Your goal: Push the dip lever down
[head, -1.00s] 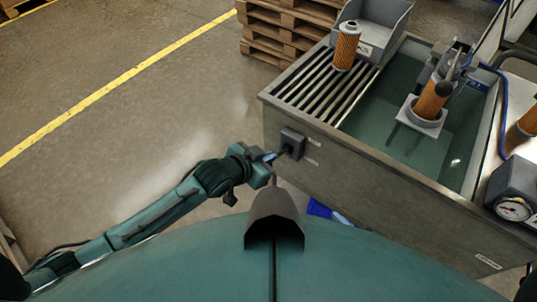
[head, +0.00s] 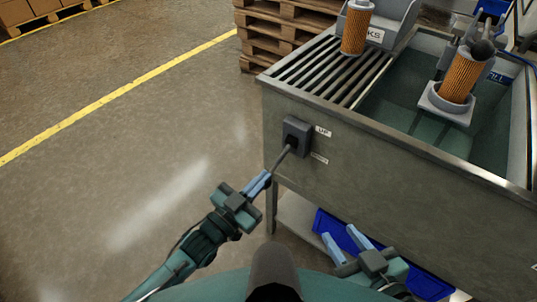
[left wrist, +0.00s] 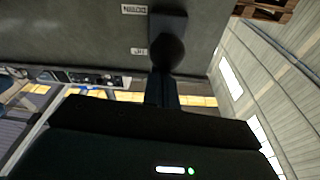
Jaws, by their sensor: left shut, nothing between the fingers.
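The dip lever is a dark rod (head: 283,157) sticking out of a dark box (head: 297,133) on the tank's front wall, beside a small "UP" label. My left gripper (head: 267,178) is shut and empty, its fingertips at the rod's outer end; I cannot tell whether they touch. In the left wrist view, the shut fingers (left wrist: 162,88) point at a dark round knob (left wrist: 168,52) before the box (left wrist: 168,22). My right gripper (head: 343,240) is open and empty, low in front of the tank. An orange cartridge (head: 461,77) stands on a grey holder (head: 440,102) over the tank.
Another orange cartridge (head: 354,30) stands on the slatted rack (head: 310,72) at the tank's left. A blue bin (head: 335,228) sits on a shelf below the tank, behind my right gripper. Pallets (head: 268,28) stand behind. The floor to the left is clear.

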